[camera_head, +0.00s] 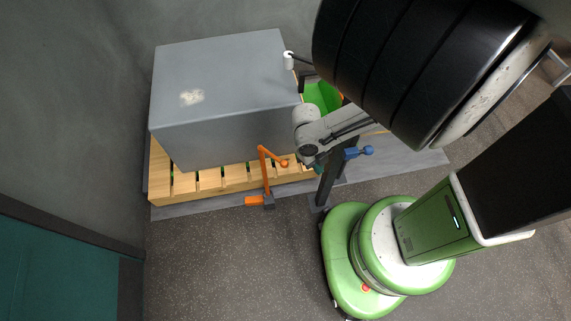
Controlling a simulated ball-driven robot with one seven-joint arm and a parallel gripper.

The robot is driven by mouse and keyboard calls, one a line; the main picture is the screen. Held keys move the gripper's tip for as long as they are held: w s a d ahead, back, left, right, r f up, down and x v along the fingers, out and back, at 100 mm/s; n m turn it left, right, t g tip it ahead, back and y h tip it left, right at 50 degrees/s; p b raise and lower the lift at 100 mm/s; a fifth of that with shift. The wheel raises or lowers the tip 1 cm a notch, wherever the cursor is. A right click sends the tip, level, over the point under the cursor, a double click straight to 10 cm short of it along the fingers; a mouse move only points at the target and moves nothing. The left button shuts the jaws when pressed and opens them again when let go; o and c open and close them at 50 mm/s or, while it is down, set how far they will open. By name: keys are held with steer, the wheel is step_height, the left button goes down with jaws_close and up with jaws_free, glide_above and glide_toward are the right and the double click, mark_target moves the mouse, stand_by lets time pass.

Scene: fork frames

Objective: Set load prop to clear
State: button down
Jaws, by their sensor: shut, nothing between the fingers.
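Three levers are in view, and I cannot tell which is the load prop. An orange lever (264,165) stands at the front of the wooden pallet (208,182), with its bent arm reaching right across the slats. A blue handle (360,152) sticks out to the right from a dark upright post (328,181). A white-ended lever (289,60) is at the right edge of the large grey box (215,85). A grey jointed part, which looks like my arm, lies just above the dark post. I cannot make out my gripper's fingers.
The grey box stands on the pallet. A green container (322,96) is partly hidden right of the box. My dark arm covers much of the upper right. A teal panel (55,265) stands at lower left. The speckled floor (235,265) in front of the pallet is clear.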

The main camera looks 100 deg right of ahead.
steer(key=s+a+f+m+g+h+b, duration=0.2)
steer(key=a+f+m+b, duration=0.4)
steer(key=f, duration=0.6)
steer(key=w+a+f+m+g+h+b, duration=0.1)
steer(key=w+a+f+m+h+b, duration=0.25)
steer(key=w+f+m+b, duration=0.35)
steer(key=w+d+r+m+g+h+b, duration=0.1)
steer(key=w+d+r+m+h+b, duration=0.1)
steer(key=w+r+m+h+b, duration=0.3)
steer(key=w+d+m+g+h+b, duration=0.1)
steer(key=w+d+m+h+b, duration=0.2)
steer(key=w+m, duration=0.45)
steer(key=w+d+r+m+g+h+b, duration=0.2)
steer(key=w+r+m+b, duration=0.1)
steer(key=w+m+b, duration=0.25)
steer(key=m, duration=0.1)
glide_toward(280, 162)
steer(key=d, duration=0.4)
steer(key=shift+s+f+p, duration=0.15)
steer(key=shift+s+p, duration=0.05)
steer(key=shift+s, duration=0.25)
steer(key=shift+s+f+p, duration=0.2)
steer(key=shift+s, duration=0.3)
steer(key=shift+s+d+f, duration=0.15)
steer(key=shift+s, duration=0.5)
